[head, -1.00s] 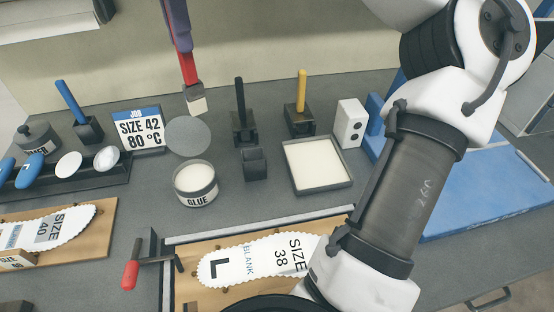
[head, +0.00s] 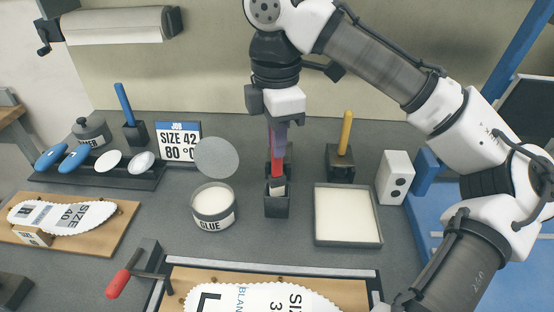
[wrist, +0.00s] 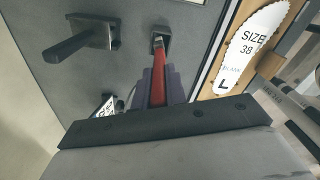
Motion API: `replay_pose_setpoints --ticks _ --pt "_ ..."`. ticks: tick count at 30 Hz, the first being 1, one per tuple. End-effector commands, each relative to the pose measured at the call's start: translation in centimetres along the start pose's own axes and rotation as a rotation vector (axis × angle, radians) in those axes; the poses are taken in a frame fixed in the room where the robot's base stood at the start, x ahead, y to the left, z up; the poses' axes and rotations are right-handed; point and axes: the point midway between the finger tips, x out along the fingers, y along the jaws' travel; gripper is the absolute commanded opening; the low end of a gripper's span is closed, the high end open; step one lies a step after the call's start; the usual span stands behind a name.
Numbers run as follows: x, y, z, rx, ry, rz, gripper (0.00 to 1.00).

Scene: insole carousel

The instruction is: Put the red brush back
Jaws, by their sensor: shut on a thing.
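My gripper (head: 279,142) is shut on the red brush (head: 279,167) and holds it upright, bristles down. Its pale bristle end is at the mouth of a small black holder (head: 276,207); I cannot tell how deep it sits. The wrist view shows the purple fingers of my gripper (wrist: 159,88) around the red handle (wrist: 158,72), whose far end meets the black holder (wrist: 161,31).
A black-handled brush (wrist: 70,45) stands close behind the holder. A yellow-handled brush (head: 346,133) stands in its holder to the right. The glue pot (head: 213,208) is left, a white tray (head: 347,216) right, and the insole board (head: 190,277) in front.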

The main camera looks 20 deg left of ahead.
Motion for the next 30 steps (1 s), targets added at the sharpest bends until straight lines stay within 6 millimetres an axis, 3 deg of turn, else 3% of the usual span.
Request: replay_pose_setpoints --ticks 11,22,23,24,27,30 --pt "4.2 0.0 0.1 0.002 -0.001 -0.001 0.00" --pt "4.8 0.0 0.0 0.000 0.001 0.000 0.00" --pt "4.8 0.0 0.0 0.000 0.000 0.000 0.15" --pt "4.7 0.0 0.0 0.000 -0.001 0.000 0.20" --pt "4.7 0.0 0.0 0.000 0.000 0.000 0.33" --pt "4.7 0.0 0.0 0.000 0.000 0.000 0.35"
